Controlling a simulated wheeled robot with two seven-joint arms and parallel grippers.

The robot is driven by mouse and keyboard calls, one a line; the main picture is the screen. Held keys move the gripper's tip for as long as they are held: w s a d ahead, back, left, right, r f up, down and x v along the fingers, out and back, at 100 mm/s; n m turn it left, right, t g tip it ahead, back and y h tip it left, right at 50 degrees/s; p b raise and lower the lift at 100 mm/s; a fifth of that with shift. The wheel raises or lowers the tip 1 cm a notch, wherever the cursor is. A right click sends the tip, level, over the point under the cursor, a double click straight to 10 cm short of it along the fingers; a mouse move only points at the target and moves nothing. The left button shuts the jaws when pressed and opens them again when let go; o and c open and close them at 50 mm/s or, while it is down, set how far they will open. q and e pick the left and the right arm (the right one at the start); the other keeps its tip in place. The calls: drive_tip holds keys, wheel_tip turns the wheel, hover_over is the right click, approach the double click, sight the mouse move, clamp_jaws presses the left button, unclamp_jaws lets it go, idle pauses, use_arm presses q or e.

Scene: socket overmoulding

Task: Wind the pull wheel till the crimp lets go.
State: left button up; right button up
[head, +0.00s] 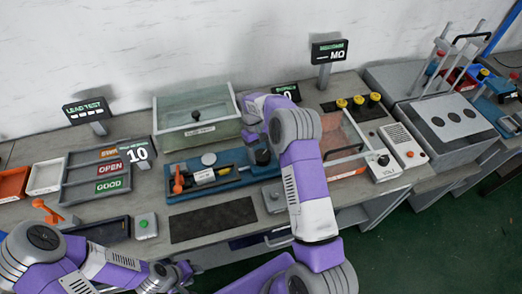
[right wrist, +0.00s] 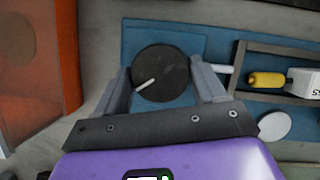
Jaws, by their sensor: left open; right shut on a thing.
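The pull wheel (right wrist: 160,73) is a black disc with a white pointer line, on the right part of the blue pull rig (head: 178,196). The line points to the lower left in the right wrist view. My right gripper (right wrist: 161,82) is shut on the wheel, one finger on each side of its rim; in the head view the wheel (head: 262,157) is partly hidden by my arm. A yellow crimp piece (right wrist: 266,79) sits in line with a pale rod and a white block (right wrist: 303,82) in the rig's channel. My left gripper (head: 182,274) is open and empty at the lower left.
A small display (head: 137,151) left of the rig reads 10. A clear-lidded box (head: 198,118) stands behind the rig. An orange-framed clear guard (head: 345,150) is close to the right. A dark mat (head: 213,220) lies bare in front.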

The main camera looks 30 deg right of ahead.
drive_tip(key=m+y, duration=0.1)
drive_tip(key=m, duration=0.1)
drive_tip(key=m+y+p, duration=0.1)
drive_tip(key=m, duration=0.2)
drive_tip(key=shift+d+m, duration=0.2)
drive_tip(key=shift+m, duration=0.1)
drive_tip(key=m+t+y, duration=0.1)
drive_tip(key=m, duration=0.1)
drive_tip(key=m+t+p, duration=0.1)
drive_tip(key=m, duration=0.2)
drive_tip(key=shift+s+m+y, duration=0.15)
drive_tip(key=shift+m+y, duration=0.15)
drive_tip(key=shift+y, duration=0.1)
drive_tip(key=o, duration=1)
drive_tip(key=v, duration=0.7)
drive_tip(key=shift+d+r+p, duration=0.2)
drive_tip(key=shift+r+p, duration=0.05)
drive_tip(key=shift+p, duration=0.1)
